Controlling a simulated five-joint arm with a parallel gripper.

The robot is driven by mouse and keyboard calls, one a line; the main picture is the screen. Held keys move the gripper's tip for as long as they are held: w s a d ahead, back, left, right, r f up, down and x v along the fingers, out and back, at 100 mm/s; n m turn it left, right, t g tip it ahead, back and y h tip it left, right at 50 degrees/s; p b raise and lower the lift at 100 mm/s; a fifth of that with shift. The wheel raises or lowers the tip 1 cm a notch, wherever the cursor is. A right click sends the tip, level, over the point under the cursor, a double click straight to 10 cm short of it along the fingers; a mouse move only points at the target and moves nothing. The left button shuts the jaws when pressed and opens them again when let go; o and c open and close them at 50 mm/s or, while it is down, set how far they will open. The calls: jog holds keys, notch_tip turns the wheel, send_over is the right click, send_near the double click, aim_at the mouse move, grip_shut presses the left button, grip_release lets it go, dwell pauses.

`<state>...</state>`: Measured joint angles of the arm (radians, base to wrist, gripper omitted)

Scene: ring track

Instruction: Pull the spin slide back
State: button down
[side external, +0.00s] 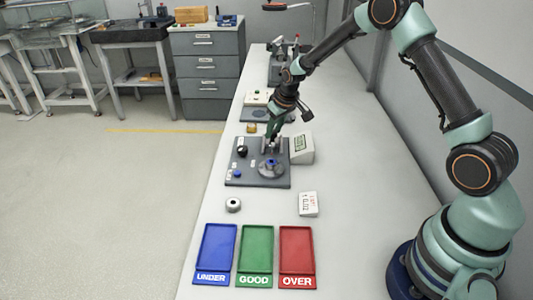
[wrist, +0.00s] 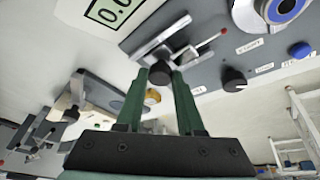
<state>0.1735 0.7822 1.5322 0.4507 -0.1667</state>
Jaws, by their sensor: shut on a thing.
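The spin slide shows in the wrist view as a metal rail on the grey station plate (wrist: 215,60), with a dark round knob (wrist: 160,73) at its near end. My gripper (wrist: 160,80) has its two green fingers shut on this knob. In the side view my gripper (side external: 271,140) reaches down to the far edge of the grey plate (side external: 250,180), beside the display box. The slide is mostly hidden there by the fingers.
The plate carries a round disc (side external: 271,168), a black dial (wrist: 233,79) and a blue button (wrist: 300,50). A white display box (side external: 302,148) stands at its right.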

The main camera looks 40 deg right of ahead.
jog(key=shift+w+d, duration=0.1)
jog(key=shift+d, duration=0.25)
jog(key=c, duration=0.5)
grip_release()
jog(key=shift+c, duration=0.2)
jog(key=shift+a, duration=0.1)
jog(key=v, duration=1.2)
